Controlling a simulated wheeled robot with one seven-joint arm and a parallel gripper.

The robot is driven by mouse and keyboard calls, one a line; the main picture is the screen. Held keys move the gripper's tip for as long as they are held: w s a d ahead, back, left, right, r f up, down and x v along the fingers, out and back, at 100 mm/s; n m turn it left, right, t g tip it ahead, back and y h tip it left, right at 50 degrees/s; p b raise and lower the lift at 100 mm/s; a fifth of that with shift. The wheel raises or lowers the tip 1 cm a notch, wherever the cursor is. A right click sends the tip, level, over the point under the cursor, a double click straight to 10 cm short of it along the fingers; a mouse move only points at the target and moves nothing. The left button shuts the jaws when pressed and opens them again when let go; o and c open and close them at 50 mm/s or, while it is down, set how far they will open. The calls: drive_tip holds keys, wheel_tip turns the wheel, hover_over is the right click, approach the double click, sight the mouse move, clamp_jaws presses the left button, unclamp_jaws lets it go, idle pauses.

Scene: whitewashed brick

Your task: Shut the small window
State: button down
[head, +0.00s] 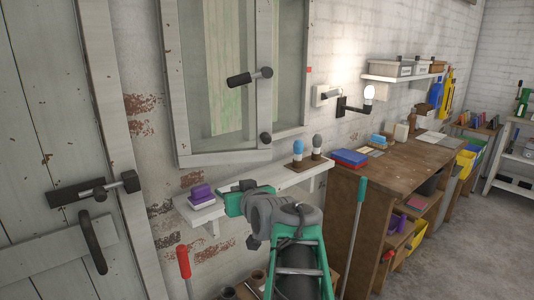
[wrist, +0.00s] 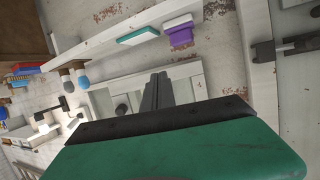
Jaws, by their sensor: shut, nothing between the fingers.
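The small window (head: 217,157) has a pale, worn frame, with a dark handle (head: 240,80) on its middle upright and a dark round knob (head: 265,138) below. I cannot tell how far its sash stands from the frame. Part of the window frame (wrist: 185,72) also shows behind my fingers in the wrist view. My gripper (wrist: 158,80) is shut and empty, its dark fingers together in front of the window's lower part; I cannot tell whether they touch it. In the head view my arm is below the window, in front of the shelf, and the fingertips are not clear.
A plank door (head: 50,130) with a latch stands left. A wooden workbench (head: 400,170) and a lit lamp (head: 369,93) are right.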

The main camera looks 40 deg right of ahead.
drive_tip(key=s+d+r+m+t+h, duration=0.1)
drive_tip(key=s+d+r+h, duration=0.15)
drive_tip(key=d+r, duration=0.2)
drive_tip(key=s+d+r+m+t+h, duration=0.1)
drive_tip(key=s+d+r+h, duration=0.15)
drive_tip(key=d, duration=0.35)
drive_tip(key=p, duration=0.3)
approach(267, 139)
drive_tip(key=shift+y, duration=0.3)
drive_tip(key=x, duration=0.7)
drive_tip(key=shift+s+d+r, duration=0.15)
drive_tip(key=shift+d, duration=0.05)
